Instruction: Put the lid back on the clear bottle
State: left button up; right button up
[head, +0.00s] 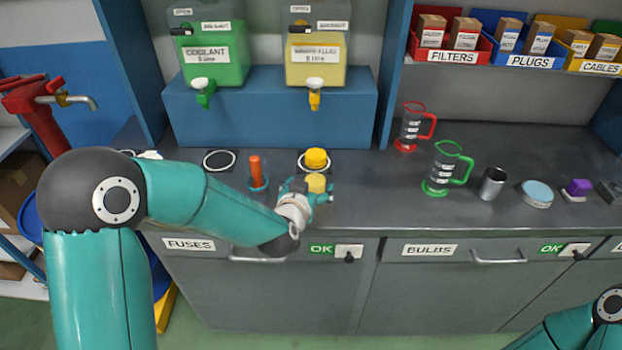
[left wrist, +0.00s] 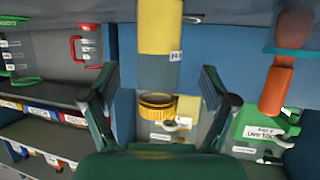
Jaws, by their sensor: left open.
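The clear bottle (head: 316,183) stands on the counter with yellow liquid inside. A yellow ribbed lid (head: 316,158) appears at its top. The left wrist view is upside down: yellow liquid in the bottle (left wrist: 160,28) is at the picture's top, a clear section below it, then the lid (left wrist: 157,105). The lid lines up with the bottle; I cannot tell whether it is fully seated. My left gripper (head: 318,192) is at the bottle, partly covering it in the head view. Its two open fingers (left wrist: 158,92) show either side of the lid, apart from it. My right gripper is out of view.
An orange-handled item (head: 255,168) stands in a teal base left of the bottle. Green (head: 222,60) and yellow (head: 315,60) dispensers stand on a blue box behind. Red (head: 412,130) and green (head: 441,172) jugs and a metal cup (head: 492,184) are to the right.

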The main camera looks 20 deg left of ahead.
aim_at(312, 183)
pick_arm(q)
jog(key=shift+w+f+p, duration=0.1)
jog(key=shift+w+p, duration=0.2)
jog(key=shift+w, duration=0.05)
jog(key=p+x, duration=0.1)
jog(key=x, duration=0.2)
jog(key=shift+w, duration=0.2)
jog(key=shift+w+f, duration=0.3)
jog(key=shift+w, duration=0.15)
jog(key=shift+c, duration=0.3)
jog(key=c, duration=1.3)
